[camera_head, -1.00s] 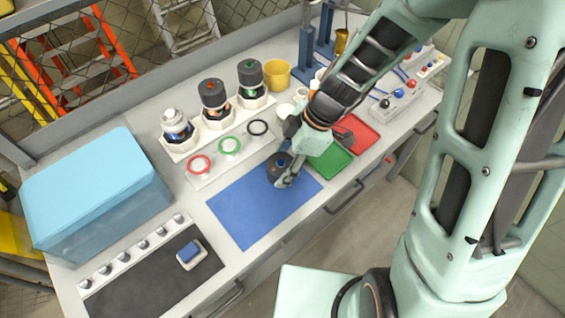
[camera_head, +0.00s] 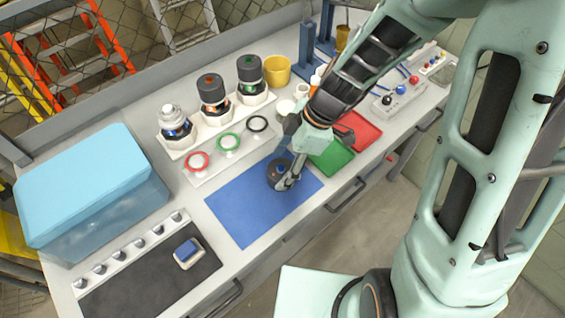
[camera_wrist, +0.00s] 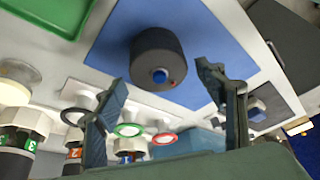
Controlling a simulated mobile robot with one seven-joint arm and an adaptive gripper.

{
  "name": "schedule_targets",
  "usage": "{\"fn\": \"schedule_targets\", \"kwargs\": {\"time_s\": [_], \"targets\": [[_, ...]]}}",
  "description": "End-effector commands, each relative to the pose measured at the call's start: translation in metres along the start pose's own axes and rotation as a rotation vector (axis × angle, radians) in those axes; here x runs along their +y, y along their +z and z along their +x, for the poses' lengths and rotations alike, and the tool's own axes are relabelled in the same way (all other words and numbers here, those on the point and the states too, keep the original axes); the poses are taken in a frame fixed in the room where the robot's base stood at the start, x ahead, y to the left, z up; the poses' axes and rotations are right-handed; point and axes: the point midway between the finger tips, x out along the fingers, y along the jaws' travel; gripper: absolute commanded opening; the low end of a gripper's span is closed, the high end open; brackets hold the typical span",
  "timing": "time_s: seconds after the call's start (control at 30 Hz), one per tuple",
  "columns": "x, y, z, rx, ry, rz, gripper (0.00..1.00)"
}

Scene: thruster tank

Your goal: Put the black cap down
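The black cap (camera_head: 275,175), a short dark cylinder with a blue centre, rests on the blue mat (camera_head: 240,210), near its far right part. In the wrist view the cap (camera_wrist: 158,58) shows with its blue-centred face toward the camera, over the blue mat (camera_wrist: 222,45). My gripper (camera_head: 290,180) is at the cap's right side in the head view. In the wrist view my gripper (camera_wrist: 162,78) has its two fingers wide apart, with visible gaps between them and the cap. It holds nothing.
Two black-capped thrusters (camera_head: 212,92) and an uncapped one (camera_head: 174,122) stand behind. Red, green and black rings (camera_head: 228,142) lie before them. A green tray (camera_head: 332,160) and red tray (camera_head: 360,130) are right of the mat. A blue box (camera_head: 85,185) stands left.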

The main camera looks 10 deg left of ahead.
Motion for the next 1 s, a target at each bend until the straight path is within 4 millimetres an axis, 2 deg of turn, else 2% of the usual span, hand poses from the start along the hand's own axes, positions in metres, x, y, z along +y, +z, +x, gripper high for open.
{"fn": "schedule_targets", "kwargs": {"time_s": [0.33, 0.57, 0.67, 1.0], "targets": [[0.0, -0.001, -0.002, 0.0, -0.001, 0.0, 0.68], [-0.001, -0.007, -0.016, 0.001, -0.002, 0.001, 0.68], [0.002, -0.005, -0.032, 0.001, 0.007, -0.001, 0.68], [0.001, -0.004, -0.102, 0.0, 0.005, 0.0, 0.68]]}}
